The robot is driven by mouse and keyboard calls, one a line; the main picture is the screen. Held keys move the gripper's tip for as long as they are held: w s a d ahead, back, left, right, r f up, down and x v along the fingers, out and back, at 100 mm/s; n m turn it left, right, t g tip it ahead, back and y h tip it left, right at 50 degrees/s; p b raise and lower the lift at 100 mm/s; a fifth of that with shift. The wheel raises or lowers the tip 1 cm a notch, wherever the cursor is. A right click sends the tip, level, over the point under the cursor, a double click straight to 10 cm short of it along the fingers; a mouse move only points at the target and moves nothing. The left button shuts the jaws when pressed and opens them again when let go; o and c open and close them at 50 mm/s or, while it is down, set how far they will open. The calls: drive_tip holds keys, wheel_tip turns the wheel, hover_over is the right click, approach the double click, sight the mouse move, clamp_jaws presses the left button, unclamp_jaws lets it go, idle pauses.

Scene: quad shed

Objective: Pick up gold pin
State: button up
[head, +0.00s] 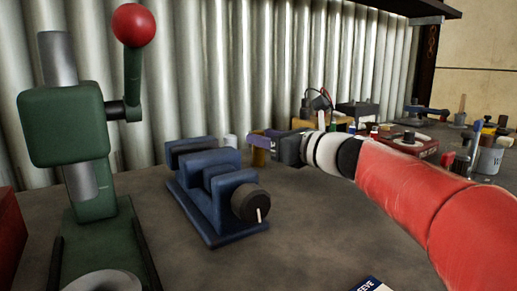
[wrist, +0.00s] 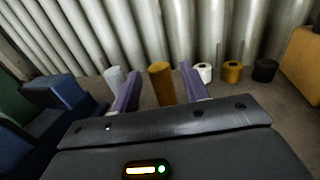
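The gold pin (wrist: 160,83) is an upright gold cylinder standing on the grey bench in the wrist view. It shows between the two purple fingers of my gripper (wrist: 160,84), with a visible gap on each side. My gripper is open and empty. In the head view my gripper (head: 262,140) reaches in from the right, and a small part of the gold pin (head: 258,158) shows just below the purple finger. The rest of the pin is hidden there by the gripper.
A white cylinder (wrist: 115,76) stands left of the pin. White (wrist: 204,72), gold (wrist: 232,72) and black (wrist: 265,70) rollers stand to the right. A blue vise (head: 210,190) and a green press (head: 80,150) are on the left. A corrugated wall (head: 220,70) is behind.

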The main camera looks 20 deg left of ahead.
clamp_jaws()
drive_tip(key=shift+r, duration=0.1)
wheel_tip(320, 180, up, 20)
drive_tip(key=p, duration=0.3)
drive_tip(key=shift+p, duration=0.4)
